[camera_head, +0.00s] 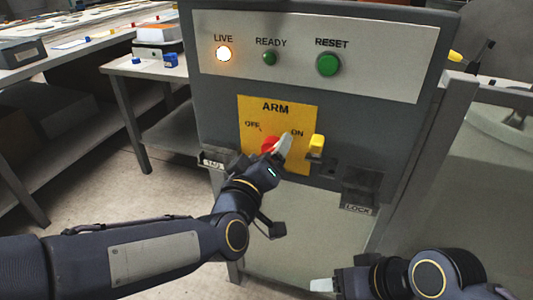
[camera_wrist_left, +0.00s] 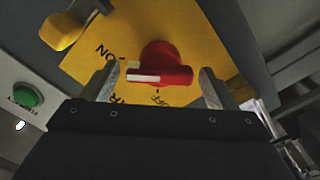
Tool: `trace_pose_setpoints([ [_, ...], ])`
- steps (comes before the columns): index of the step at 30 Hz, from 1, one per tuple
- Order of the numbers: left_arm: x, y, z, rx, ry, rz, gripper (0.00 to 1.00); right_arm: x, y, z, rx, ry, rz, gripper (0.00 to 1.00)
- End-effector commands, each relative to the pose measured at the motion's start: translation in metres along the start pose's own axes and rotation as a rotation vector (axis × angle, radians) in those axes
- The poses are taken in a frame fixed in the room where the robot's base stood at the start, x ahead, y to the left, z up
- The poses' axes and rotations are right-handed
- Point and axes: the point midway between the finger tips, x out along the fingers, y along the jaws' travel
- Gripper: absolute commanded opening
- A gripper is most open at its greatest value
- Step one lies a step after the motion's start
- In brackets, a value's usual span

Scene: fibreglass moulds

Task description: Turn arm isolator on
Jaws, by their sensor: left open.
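The yellow ARM plate (camera_head: 252,112) on the grey cabinet front carries the words OFF and ON. Its red rotary knob (camera_head: 269,145) is partly hidden behind my left gripper (camera_head: 281,149). In the left wrist view the red knob (camera_wrist_left: 160,66) shows a handle with a white stripe on its left half. The stripe lies on the side where ON and OFF are printed; I cannot tell its exact setting. My left gripper (camera_wrist_left: 157,88) is open, one finger on each side of the knob; contact is unclear.
A yellow block (camera_head: 316,146) sticks out just right of the plate. Above are a lit LIVE lamp (camera_head: 223,54), a green READY lamp (camera_head: 269,58) and a green RESET button (camera_head: 328,64). A table (camera_head: 122,68) stands left.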

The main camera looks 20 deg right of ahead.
Motion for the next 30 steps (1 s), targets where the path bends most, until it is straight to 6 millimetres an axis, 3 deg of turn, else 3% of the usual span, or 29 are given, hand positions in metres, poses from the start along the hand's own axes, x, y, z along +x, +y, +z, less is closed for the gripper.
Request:
trace_pose_setpoints([
  [15, -0.071, 0.001, 0.0, 0.0, -0.001, 0.001, 0.81, -0.009, -0.004, -0.005, 0.0, 0.0, 0.0, 0.63],
  [30, -0.077, 0.0, 0.0, 0.001, -0.001, 0.0, 0.81, -0.009, -0.004, -0.005, 0.0, 0.0, 0.0, 0.63],
])
